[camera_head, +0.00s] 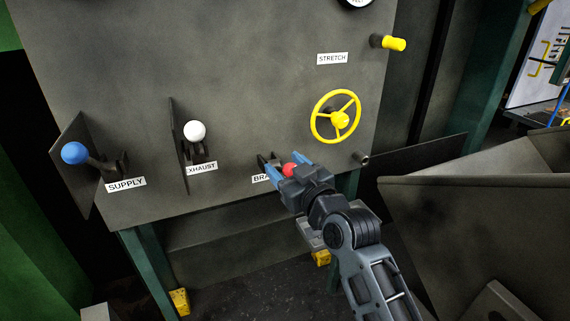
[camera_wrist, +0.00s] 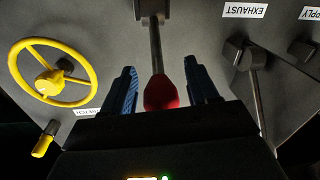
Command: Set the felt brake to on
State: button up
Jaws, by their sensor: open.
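The brake lever has a red knob (camera_head: 289,170) and sits at the bottom right of the grey panel. Its label, partly hidden, reads "BRA" (camera_head: 261,178). My gripper (camera_head: 287,168) is open, with its blue fingers on either side of the red knob. In the wrist view the knob (camera_wrist: 161,94) lies between the two fingers, with a visible gap on each side. The lever's dark rod (camera_wrist: 156,48) runs from the knob to its pivot on the panel.
A white-knobbed exhaust lever (camera_head: 195,131) and a blue-knobbed supply lever (camera_head: 76,153) stand to the left. A yellow handwheel (camera_head: 336,117) is above right, with a yellow-tipped handle (camera_head: 393,43) higher up. A large metal bin (camera_head: 480,225) stands at the right.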

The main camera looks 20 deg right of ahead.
jog(key=shift+w, duration=0.3)
grip_shut()
dwell(0.5)
